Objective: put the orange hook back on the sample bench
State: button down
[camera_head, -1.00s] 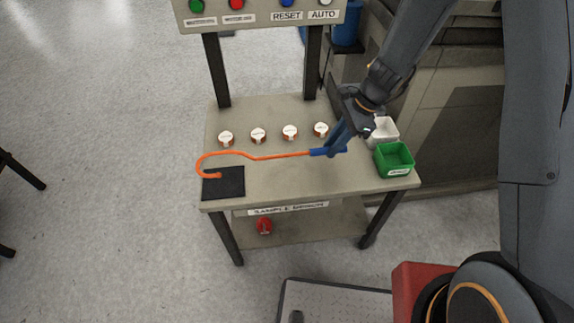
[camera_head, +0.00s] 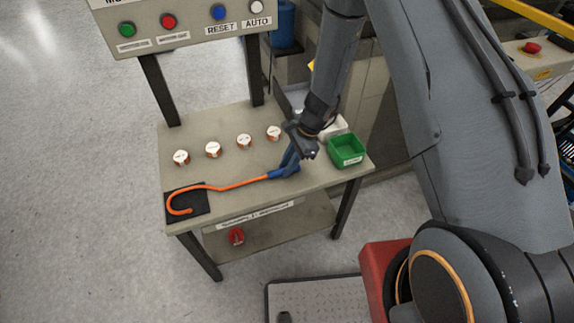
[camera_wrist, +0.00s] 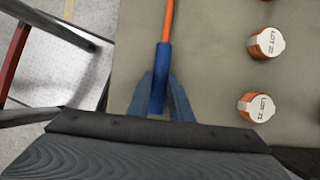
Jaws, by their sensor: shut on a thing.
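The orange hook (camera_head: 228,185) has a long thin shaft, a curled end at the left and a blue handle (camera_head: 285,170) at the right. It lies along, or just over, the top of the sample bench (camera_head: 240,203); I cannot tell whether it touches. Its curl is over the black mat (camera_head: 200,207). My gripper (camera_head: 287,165) is shut on the blue handle, above the right part of the bench. In the wrist view the handle (camera_wrist: 159,75) sits between my gripper's fingers (camera_wrist: 158,98), and the orange shaft (camera_wrist: 168,22) runs away from me.
Several white-topped copper coils (camera_head: 213,150) stand in a row behind the hook. A green bin (camera_head: 346,151) and a white bin (camera_head: 334,127) stand at the bench's right end. A button panel (camera_head: 185,25) rises at the back. A red object (camera_head: 236,236) is on the lower shelf.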

jog(key=c, duration=1.6)
grip_release()
jog(key=b+v, duration=0.3)
jog(key=v, duration=0.9)
jog(key=s+d+r+n+h, duration=0.1)
jog(key=s+d+r+n, duration=0.2)
jog(key=s+r+n, duration=0.2)
jog(key=s+d+r+n+t+h, duration=0.1)
jog(key=s+d+r+n+h, duration=0.1)
jog(key=s+d+r+n, duration=0.2)
jog(key=s+d+r+n+t+h, duration=0.1)
jog(key=s+d+r+n, duration=0.2)
jog(key=s+r+n, duration=0.2)
jog(key=shift+s+d+r+n+h, duration=0.15)
jog(key=shift+s+r+n, duration=0.1)
jog(key=shift+s, duration=0.4)
jog(key=shift+s+r+n+h, duration=0.15)
jog(key=shift+s+n, duration=0.1)
jog(key=shift+s, duration=0.4)
